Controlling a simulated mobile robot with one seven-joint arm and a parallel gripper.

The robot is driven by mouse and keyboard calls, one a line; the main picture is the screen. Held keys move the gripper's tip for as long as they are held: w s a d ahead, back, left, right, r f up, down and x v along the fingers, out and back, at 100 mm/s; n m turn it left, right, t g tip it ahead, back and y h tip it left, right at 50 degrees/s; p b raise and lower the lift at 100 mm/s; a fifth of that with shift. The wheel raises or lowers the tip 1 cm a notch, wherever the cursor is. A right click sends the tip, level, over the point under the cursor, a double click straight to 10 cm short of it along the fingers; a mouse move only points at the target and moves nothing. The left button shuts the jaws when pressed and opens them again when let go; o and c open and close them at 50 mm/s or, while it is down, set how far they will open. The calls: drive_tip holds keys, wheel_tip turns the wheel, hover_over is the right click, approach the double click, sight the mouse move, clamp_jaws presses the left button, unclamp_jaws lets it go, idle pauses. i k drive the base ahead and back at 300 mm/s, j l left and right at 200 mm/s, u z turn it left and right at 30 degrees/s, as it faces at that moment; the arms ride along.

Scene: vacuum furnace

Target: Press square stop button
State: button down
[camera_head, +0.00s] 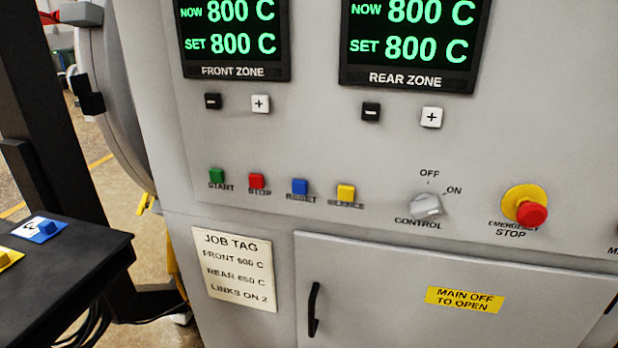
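A separate round red emergency stop (531,213) on a yellow base is at the right. My gripper is not in view.
The front zone display (230,32) and rear zone display (411,38) both read NOW 800 C and SET 800 C. The control knob (426,206) is right of the buttons. A job tag (235,268) and handled door (400,285) lie below. A black table (75,270) stands left.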

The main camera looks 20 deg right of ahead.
sight(256, 180)
drive_tip(key=z, duration=1.75)
drive_tip(key=k+j, duration=0.4)
